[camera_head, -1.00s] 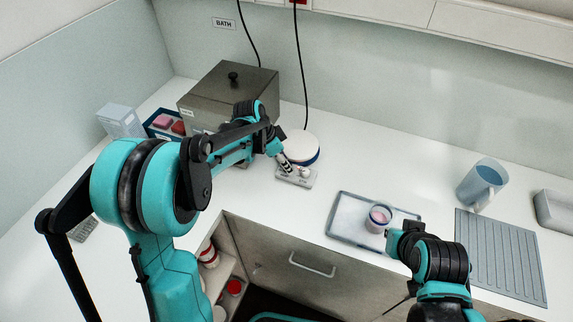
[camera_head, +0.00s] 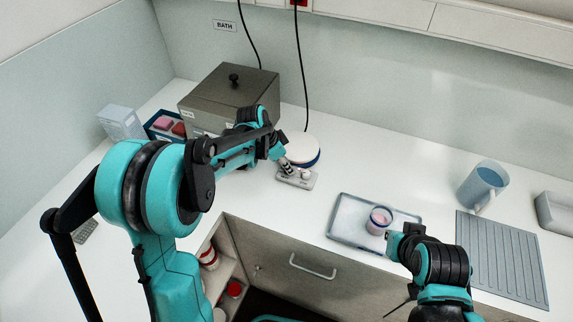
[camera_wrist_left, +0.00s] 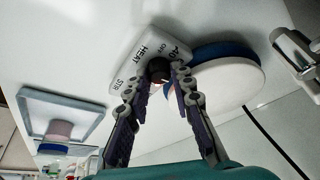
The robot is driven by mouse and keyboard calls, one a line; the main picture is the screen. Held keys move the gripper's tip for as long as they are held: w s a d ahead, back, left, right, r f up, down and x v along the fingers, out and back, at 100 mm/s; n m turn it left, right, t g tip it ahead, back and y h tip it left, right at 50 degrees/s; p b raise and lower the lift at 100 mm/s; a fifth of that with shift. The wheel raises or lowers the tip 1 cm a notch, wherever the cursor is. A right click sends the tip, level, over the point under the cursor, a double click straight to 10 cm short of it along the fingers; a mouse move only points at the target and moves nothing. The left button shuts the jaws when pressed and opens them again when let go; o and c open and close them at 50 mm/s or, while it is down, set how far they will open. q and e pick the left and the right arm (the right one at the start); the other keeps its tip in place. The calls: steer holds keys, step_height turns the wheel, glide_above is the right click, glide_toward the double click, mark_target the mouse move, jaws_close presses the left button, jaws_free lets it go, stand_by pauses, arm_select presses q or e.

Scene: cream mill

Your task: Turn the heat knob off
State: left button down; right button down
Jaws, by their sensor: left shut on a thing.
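The hotplate stirrer has a pale control panel (camera_head: 299,181) and a round white plate with a blue rim (camera_head: 304,150). In the left wrist view the panel (camera_wrist_left: 122,72) shows the words HEAT, OFF and what looks like STIR. My left gripper (camera_head: 284,168) reaches down to the panel. In the left wrist view its fingertips (camera_wrist_left: 160,76) are closed on both sides of the dark heat knob (camera_wrist_left: 158,68), partly hiding it. The knob's pointer cannot be read. My right gripper (camera_head: 391,240) is beside the jar, its fingers not clear.
A metal bath (camera_head: 228,98) with a lid stands behind my left arm. A grey tray (camera_head: 345,215) holds a small jar (camera_head: 379,220) of pink content. A blue jug (camera_head: 482,184) and a ribbed mat (camera_head: 503,258) are at the right. The counter behind the tray is clear.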

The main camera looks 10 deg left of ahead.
arm_select(q)
steer(key=n+y, duration=0.1)
steer(key=n, duration=0.1)
steer(key=n+t, duration=0.1)
steer(key=n, duration=0.2)
steer(key=shift+s+d+y, duration=0.1)
steer(key=shift+d+y, duration=0.05)
steer(key=shift+y, duration=0.25)
steer(key=n, duration=0.2)
steer(key=n+y, duration=0.1)
steer(key=n, duration=0.2)
steer(key=shift+d+t+y, duration=0.1)
steer(key=shift+t+y, duration=0.2)
steer(key=shift+t, duration=0.1)
steer(key=n+y, duration=0.2)
steer(key=n, duration=0.3)
steer(key=shift+d, duration=0.15)
steer(key=n, duration=0.2)
steer(key=n+g+y, duration=0.1)
steer(key=n, duration=0.2)
steer(key=shift+g+y, duration=0.3)
steer(key=shift+n, duration=0.4)
steer(key=c, duration=1.3)
jaws_free()
